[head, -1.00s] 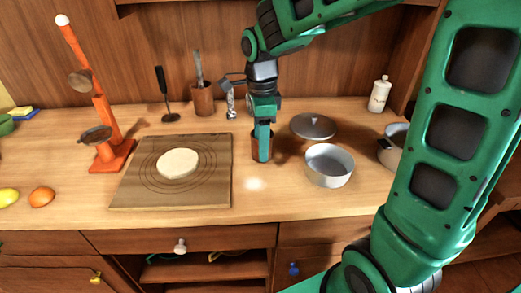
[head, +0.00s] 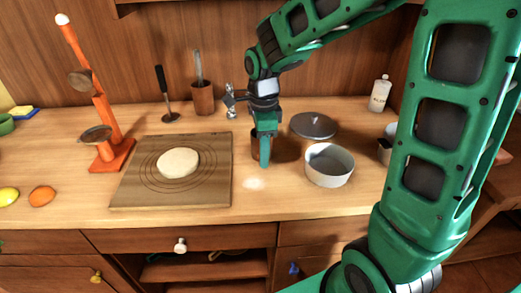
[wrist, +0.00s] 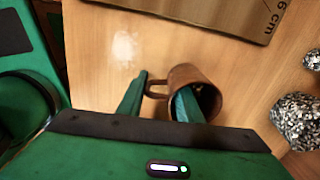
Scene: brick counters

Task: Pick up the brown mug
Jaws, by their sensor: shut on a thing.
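The brown mug (wrist: 203,84) is in the wrist view with its handle pointing left and its opening toward the camera. One finger of my gripper (wrist: 163,84) reaches inside the mug, and the other is outside, beside the handle. The gripper is shut on the mug's wall at the handle side. In the head view, my gripper (head: 265,160) points down over the counter and hides much of the mug (head: 255,144), which shows just behind and left of it. I cannot tell whether the mug touches the counter.
A wooden board (head: 215,190) with dough (head: 178,162) lies left of the mug. A grey pot (head: 329,168) and a lid (head: 313,125) are close on the right. A utensil holder (head: 203,98) stands behind. A pale powder patch (head: 254,183) lies in front.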

